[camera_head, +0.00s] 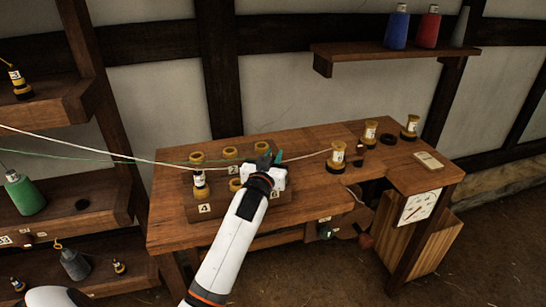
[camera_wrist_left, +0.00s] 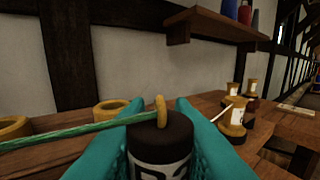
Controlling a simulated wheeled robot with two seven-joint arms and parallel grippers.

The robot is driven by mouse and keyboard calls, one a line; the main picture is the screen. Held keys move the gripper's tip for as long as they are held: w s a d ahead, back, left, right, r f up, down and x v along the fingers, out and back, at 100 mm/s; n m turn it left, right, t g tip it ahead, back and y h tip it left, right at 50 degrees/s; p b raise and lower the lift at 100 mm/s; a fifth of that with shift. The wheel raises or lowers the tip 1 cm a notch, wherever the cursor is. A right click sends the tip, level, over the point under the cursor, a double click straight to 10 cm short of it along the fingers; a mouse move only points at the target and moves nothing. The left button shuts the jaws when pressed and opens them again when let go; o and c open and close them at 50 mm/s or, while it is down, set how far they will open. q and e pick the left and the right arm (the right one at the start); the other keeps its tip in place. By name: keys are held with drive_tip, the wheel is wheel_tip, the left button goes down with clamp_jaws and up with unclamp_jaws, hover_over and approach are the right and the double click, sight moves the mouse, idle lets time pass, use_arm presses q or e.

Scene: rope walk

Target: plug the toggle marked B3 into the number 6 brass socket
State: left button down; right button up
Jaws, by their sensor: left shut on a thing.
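My left gripper (camera_head: 268,163) is over the right part of the wooden socket block (camera_head: 180,200) on the bench. Its teal fingers are shut on a dark toggle (camera_wrist_left: 160,148) with a white label, a yellow eye and a green cord. The label is cut off, so I cannot read it fully. Brass sockets stand in two rows; the back row includes one at the left (camera_head: 196,158) and one in the middle (camera_head: 230,153). A labelled toggle (camera_head: 200,181) stands at the socket marked 4. The number 6 plate (camera_head: 275,194) shows just below my gripper, which mostly hides its socket. My right gripper is not in view.
A white cord (camera_head: 120,153) crosses behind the gripper to a labelled brass piece (camera_head: 338,156). More such pieces (camera_head: 370,132) stand at the bench's right. A shelf (camera_head: 390,51) with spools hangs above. Racks with a green spool (camera_head: 25,195) stand at left.

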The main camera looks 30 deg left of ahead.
use_arm(q)
drive_tip(key=shift+f, duration=0.3)
drive_tip(key=c, duration=1.5)
unclamp_jaws()
drive_tip(key=shift+c, duration=0.2)
drive_tip(key=shift+p+v, duration=0.3)
drive_tip(key=shift+v, duration=0.6)
drive_tip(key=shift+p+v, duration=0.8)
drive_tip(key=shift+v, duration=1.2)
drive_tip(key=shift+p+v, duration=0.75)
drive_tip(key=shift+v, duration=1.9)
